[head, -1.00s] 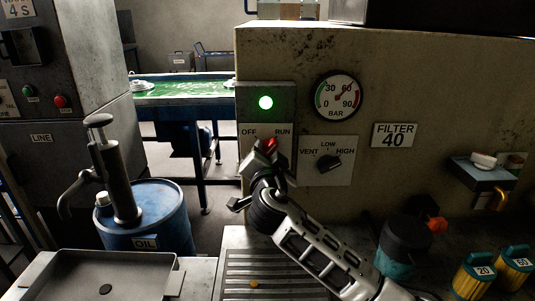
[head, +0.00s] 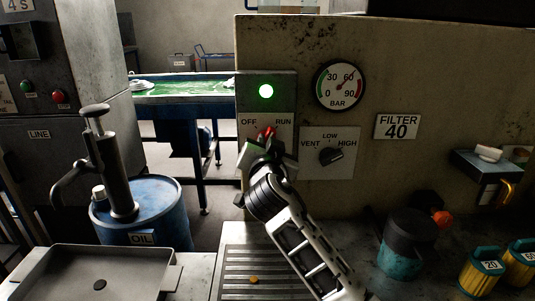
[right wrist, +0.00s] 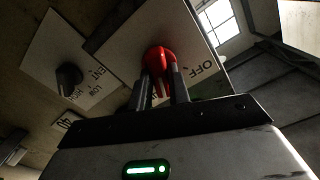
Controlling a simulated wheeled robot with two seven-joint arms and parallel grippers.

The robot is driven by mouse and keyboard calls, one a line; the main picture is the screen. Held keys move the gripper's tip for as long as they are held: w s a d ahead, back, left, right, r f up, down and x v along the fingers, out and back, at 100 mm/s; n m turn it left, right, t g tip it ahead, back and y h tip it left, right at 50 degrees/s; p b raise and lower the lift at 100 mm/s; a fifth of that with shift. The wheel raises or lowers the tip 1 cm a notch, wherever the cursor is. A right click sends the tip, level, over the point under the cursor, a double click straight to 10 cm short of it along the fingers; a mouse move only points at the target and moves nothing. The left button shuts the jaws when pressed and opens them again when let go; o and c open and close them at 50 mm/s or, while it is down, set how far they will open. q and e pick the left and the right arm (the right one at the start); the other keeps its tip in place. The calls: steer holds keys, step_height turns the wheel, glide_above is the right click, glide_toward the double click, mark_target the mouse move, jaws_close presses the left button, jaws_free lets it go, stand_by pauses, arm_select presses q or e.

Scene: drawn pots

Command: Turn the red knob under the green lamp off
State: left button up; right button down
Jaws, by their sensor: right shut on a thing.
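The red knob (head: 265,131) sits on a pale plate marked OFF at left and RUN at right, under the lit green lamp (head: 266,91). My right gripper (head: 264,141) is shut on the knob and covers much of it in the head view. In the right wrist view the red knob (right wrist: 158,58) shows between the two fingers of my right gripper (right wrist: 161,78), one on each side. The word OFF is readable beside it. I cannot tell which way the knob points. My left gripper is not in view.
A black selector (head: 330,156) marked VENT, LOW, HIGH is close to the right of the knob, below a BAR gauge (head: 339,85). A blue oil drum (head: 165,215) with a pump stands at left. A grey tray (head: 60,285) and a ridged plate (head: 235,275) lie in front.

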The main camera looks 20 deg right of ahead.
arm_select(q)
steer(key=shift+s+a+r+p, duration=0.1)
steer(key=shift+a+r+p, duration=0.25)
steer(key=shift+p, duration=0.6)
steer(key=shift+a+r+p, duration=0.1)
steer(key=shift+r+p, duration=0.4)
steer(key=shift+p, duration=0.4)
arm_select(e)
steer(key=shift+a+f+n, duration=0.1)
steer(key=shift+a+n, duration=0.05)
steer(key=shift+n, duration=3)
steer(key=shift+a+n, duration=0.1)
steer(key=shift+n, duration=3.05)
steer(key=c, duration=1.3)
jaws_free()
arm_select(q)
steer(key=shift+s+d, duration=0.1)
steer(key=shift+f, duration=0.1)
